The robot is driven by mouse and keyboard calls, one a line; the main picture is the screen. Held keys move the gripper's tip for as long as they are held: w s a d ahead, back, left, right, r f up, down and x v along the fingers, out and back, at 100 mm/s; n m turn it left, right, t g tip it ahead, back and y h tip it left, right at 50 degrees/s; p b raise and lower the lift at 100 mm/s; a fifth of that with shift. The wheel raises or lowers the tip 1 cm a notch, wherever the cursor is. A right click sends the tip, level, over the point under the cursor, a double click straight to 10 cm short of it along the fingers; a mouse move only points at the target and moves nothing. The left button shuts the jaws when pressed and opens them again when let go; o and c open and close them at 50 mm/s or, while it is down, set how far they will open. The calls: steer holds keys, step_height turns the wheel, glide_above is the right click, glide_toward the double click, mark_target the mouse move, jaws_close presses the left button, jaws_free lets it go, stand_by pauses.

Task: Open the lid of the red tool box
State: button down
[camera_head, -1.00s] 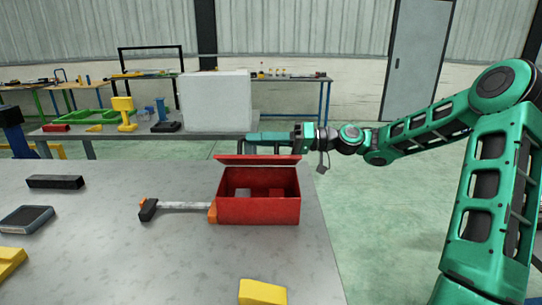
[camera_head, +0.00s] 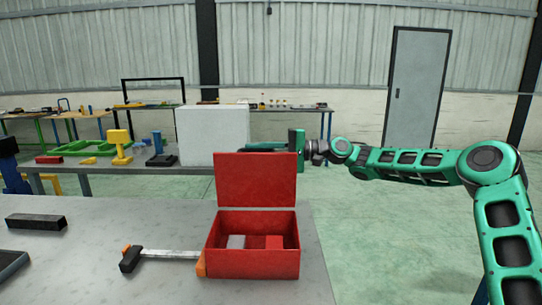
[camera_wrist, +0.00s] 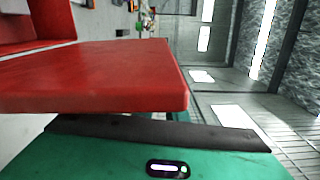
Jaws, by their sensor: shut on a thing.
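The red tool box (camera_head: 252,264) stands near the right edge of the grey table. Its lid (camera_head: 256,180) is raised and stands nearly upright at the back of the box. Inside the open box, a grey block and a red block show. My gripper (camera_head: 268,147) is at the lid's top edge, reaching in from the right, with part of it hidden behind the lid. In the wrist view, the lid (camera_wrist: 110,75) lies along the dark pad of a green finger. My gripper is shut on the lid; the other finger is not clear.
A tool with a dark head and orange end (camera_head: 165,255) lies left of the box, close to its corner. A black bar (camera_head: 35,222) lies farther left. A back table bears a white block (camera_head: 212,135) and yellow and blue items. The floor right of the table is clear.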

steer(key=shift+w+d+f+m, duration=0.1)
steer(key=shift+w+f+m, duration=0.3)
steer(key=shift+w, duration=0.3)
steer(key=shift+w+f+m, duration=0.15)
steer(key=shift+w+m, duration=0.4)
steer(key=shift+w, duration=0.1)
steer(key=shift+w+d+f+m, duration=0.1)
steer(key=shift+w+f+m, duration=0.3)
steer(key=shift+w, duration=0.3)
steer(key=shift+r, duration=0.1)
steer(key=c, duration=1.8)
jaws_free()
steer(key=d, duration=1)
steer(key=shift+d, duration=0.4)
